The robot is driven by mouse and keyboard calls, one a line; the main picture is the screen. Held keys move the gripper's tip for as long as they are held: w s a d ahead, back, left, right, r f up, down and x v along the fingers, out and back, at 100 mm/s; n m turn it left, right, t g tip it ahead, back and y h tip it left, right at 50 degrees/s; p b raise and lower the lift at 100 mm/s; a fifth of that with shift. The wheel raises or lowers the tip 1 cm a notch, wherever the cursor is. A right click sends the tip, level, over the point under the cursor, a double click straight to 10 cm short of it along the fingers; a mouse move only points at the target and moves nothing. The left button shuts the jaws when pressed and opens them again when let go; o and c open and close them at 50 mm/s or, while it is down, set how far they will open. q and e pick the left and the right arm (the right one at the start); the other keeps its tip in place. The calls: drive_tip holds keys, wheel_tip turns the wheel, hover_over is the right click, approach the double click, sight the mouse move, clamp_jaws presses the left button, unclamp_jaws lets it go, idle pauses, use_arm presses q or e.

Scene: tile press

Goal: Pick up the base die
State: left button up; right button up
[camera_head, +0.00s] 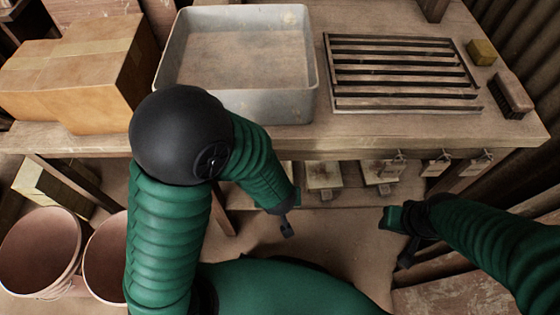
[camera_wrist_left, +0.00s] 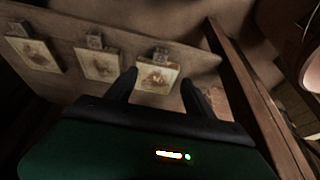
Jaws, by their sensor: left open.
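Several square pale dies with relief faces and small grey blocks at one edge lie on a low shelf; I cannot tell by marking which is the base die. In the left wrist view, one die (camera_wrist_left: 157,77) shows between and just beyond the open fingers of my left gripper (camera_wrist_left: 159,82), with no clear contact. Two more, a middle die (camera_wrist_left: 98,65) and a far-left die (camera_wrist_left: 34,54), lie beside it. In the head view, my left gripper (camera_head: 291,213) hangs below the table front, near the dies (camera_head: 322,177). My right gripper (camera_head: 400,235) is right of it; its jaws are unclear.
The table (camera_head: 400,133) above carries a metal tray (camera_head: 235,107), a slatted rack (camera_head: 400,103), a yellow block (camera_head: 481,51) and a brush (camera_head: 511,95). Paper tags (camera_head: 437,166) hang at its front edge. Buckets (camera_head: 40,250) and cardboard boxes (camera_head: 80,75) stand left. A wooden beam (camera_wrist_left: 250,95) borders the shelf.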

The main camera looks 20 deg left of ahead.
use_arm(q)
drive_tip(key=b+x, duration=0.9)
drive_tip(key=x, duration=0.3)
drive_tip(key=shift+w+r, duration=0.1)
drive_tip(key=shift+w, duration=0.1)
drive_tip(key=b+x, duration=0.2)
drive_tip(key=b, duration=0.1)
drive_tip(key=b+x, duration=0.3)
drive_tip(key=shift+s, duration=0.2)
drive_tip(key=shift+a, duration=0.1)
clamp_jaws()
drive_tip(key=shift+w, duration=0.1)
